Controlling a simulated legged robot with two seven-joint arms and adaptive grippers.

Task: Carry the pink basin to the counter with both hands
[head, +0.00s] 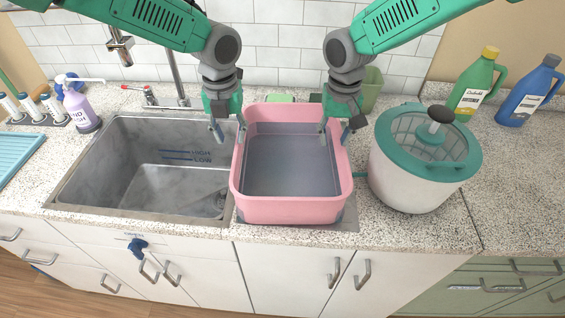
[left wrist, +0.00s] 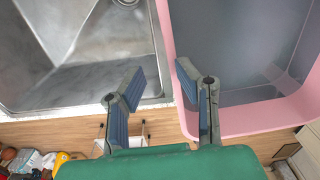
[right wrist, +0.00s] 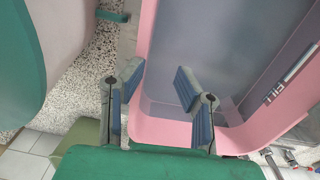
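The pink basin (head: 290,211) stands upright at the right end of the sink unit, its inside grey-blue. I cannot tell if that is water. My left gripper (head: 229,134) is open at its left wall. In the left wrist view that wall (left wrist: 168,50) runs between the parted fingers (left wrist: 162,72), closer to the right finger. My right gripper (head: 339,134) is open at its right wall. In the right wrist view the wall (right wrist: 146,40) lies between the parted fingers (right wrist: 158,72). Neither gripper is visibly closed on the rim. The counter (head: 420,232) extends on the right.
An empty grey sink (head: 130,185) with a faucet (head: 178,75) is left of the basin. A white tub with a teal lid (head: 405,180) stands close to its right. Green (head: 472,88) and blue (head: 530,92) bottles stand back right. The far-right counter front is clear.

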